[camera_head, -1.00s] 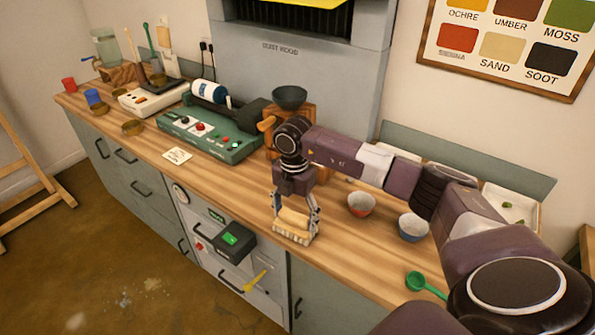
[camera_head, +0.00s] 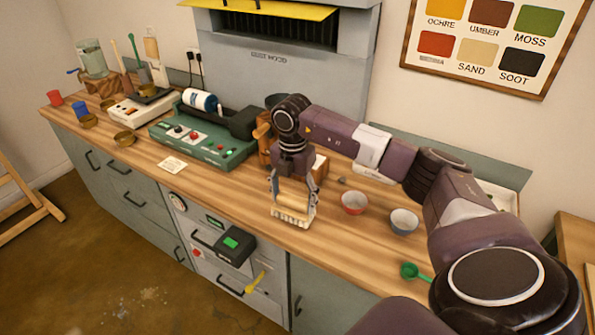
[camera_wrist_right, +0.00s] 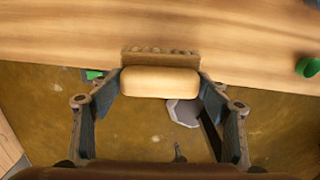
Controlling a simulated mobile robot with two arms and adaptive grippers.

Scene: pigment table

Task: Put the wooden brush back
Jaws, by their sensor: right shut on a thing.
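The wooden brush (camera_head: 292,214) is a pale block with a light, bristle-like lower strip. My right gripper (camera_head: 294,201) is shut on it, with one finger at each end. In the head view the brush appears near the counter's front edge, bristle side down; whether it touches the counter is hard to tell. In the right wrist view the brush (camera_wrist_right: 160,83) spans the gap between the fingertips of my right gripper (camera_wrist_right: 160,90), with the counter edge behind it and the floor below. My left gripper is not in view.
The green machine (camera_head: 205,145) and a white card (camera_head: 173,164) are left. The wooden counter (camera_head: 235,195) is clear between the card and brush.

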